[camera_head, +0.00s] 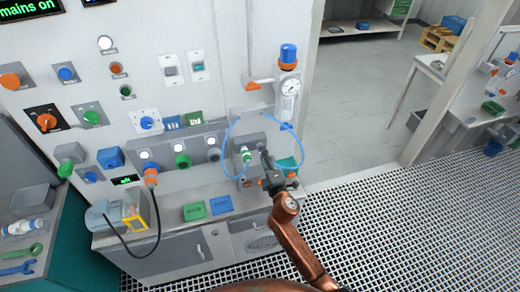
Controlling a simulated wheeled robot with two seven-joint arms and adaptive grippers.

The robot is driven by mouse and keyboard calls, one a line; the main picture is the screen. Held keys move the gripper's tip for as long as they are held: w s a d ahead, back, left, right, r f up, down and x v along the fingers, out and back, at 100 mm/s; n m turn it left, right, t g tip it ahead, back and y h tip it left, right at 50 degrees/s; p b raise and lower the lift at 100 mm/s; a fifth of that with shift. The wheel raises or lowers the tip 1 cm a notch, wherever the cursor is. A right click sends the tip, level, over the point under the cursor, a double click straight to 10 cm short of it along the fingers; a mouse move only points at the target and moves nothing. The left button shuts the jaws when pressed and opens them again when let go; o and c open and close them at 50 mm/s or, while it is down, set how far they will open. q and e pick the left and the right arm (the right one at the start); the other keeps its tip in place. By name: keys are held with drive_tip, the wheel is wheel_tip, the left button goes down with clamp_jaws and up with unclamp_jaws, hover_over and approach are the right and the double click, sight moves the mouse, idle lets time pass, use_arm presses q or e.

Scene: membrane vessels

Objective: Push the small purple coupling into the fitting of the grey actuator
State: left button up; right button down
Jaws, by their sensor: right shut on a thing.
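The grey actuator (251,170) is a grey block on the back of the bench, against the panel wall. A green and white fitting (246,156) stands at its front, and a thin blue hose (291,147) loops around it. My right gripper (264,158) reaches in from the lower right, close beside the block. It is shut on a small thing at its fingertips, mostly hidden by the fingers. I cannot make out its purple colour, or whether it touches a fitting. My left gripper is not in view.
Green (194,212) and blue (221,204) blocks lie on the bench front. Open grating floor (400,215) lies right.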

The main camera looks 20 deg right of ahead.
drive_tip(key=shift+s+d+r+p, duration=0.1)
drive_tip(key=shift+s+p, duration=0.45)
drive_tip(key=shift+s, duration=2.2)
drive_tip(key=s+f+b, duration=0.2)
drive_tip(key=s+b, duration=0.2)
drive_tip(key=s, duration=1.9)
drive_tip(key=shift+d+f+h, duration=0.2)
drive_tip(key=shift+f+h, duration=0.05)
drive_tip(key=shift+h, duration=0.05)
drive_tip(key=shift+d, duration=0.1)
